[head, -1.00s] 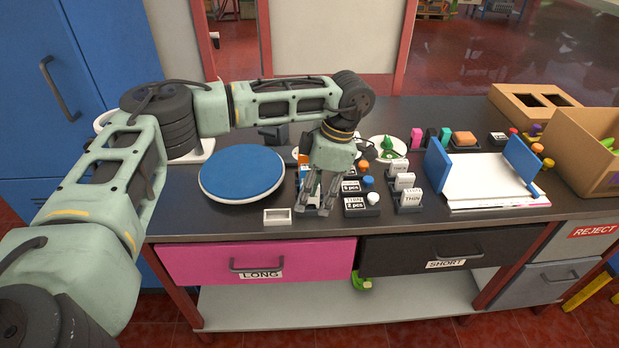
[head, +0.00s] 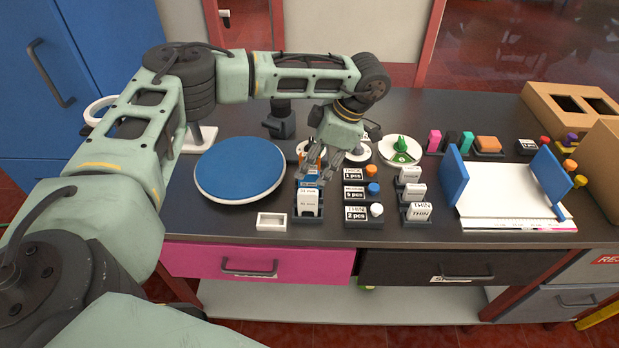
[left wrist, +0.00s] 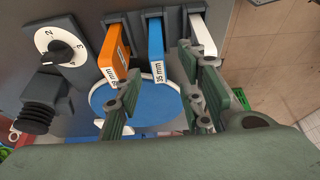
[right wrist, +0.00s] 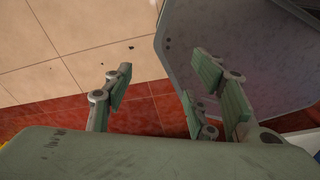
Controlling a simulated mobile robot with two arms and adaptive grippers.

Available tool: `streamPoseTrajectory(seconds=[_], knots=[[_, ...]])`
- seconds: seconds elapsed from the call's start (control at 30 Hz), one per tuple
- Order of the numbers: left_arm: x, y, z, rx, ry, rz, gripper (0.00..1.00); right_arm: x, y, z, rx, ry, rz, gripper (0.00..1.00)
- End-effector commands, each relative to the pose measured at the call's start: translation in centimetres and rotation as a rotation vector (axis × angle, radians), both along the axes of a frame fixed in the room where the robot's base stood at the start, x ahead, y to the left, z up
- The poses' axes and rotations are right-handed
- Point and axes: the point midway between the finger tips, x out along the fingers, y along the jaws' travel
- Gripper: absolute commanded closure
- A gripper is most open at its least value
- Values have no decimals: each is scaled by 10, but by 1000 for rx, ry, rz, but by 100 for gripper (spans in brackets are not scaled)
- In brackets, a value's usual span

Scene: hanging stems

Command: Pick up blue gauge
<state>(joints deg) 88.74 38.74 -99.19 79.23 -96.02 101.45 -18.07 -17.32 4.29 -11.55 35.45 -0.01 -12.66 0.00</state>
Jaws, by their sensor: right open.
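The blue gauge (left wrist: 157,48), marked 35 mm, stands in a black slotted holder (left wrist: 142,17) between an orange gauge (left wrist: 113,50) and a white gauge (left wrist: 202,34) in the left wrist view. In the head view the blue gauge (head: 311,179) shows only in part, under my left fingers. My left gripper (head: 316,174) is open above the gauge row. In the left wrist view its fingers (left wrist: 163,88) are apart and empty, with the blue gauge beyond the gap between them. My right gripper (right wrist: 163,82) is open and empty, away from the bench top.
A round blue turntable (head: 240,169) is left of the gauges, and a small white tray (head: 271,221) is in front. Labelled holders with coloured knobs (head: 373,188) stand close on the right. A dial (left wrist: 61,46) is beside the gauge holder.

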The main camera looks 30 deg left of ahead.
Motion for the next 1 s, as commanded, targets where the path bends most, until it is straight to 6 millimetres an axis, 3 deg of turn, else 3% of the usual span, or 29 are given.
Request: streamPoseTrajectory(seconds=[0.1, 0.2, 0.53, 0.93, 1.0], knots=[[-5, 6, -14, 2, 3, 1, 64, -14, -1, 15, -3, 21, 1, 48], [-7, 11, -28, 2, 3, 2, 64, -15, -2, 17, -3, 22, 1, 48], [-8, 13, -38, 0, 0, 1, 64, 13, -3, 19, -3, -20, 2, 48], [-8, 13, -37, 0, 0, 1, 98, 3, -6, 19, -6, -4, -1, 48], [-8, 13, -37, 0, 0, 1, 100, 1, -6, 18, -7, -1, -1, 48]])
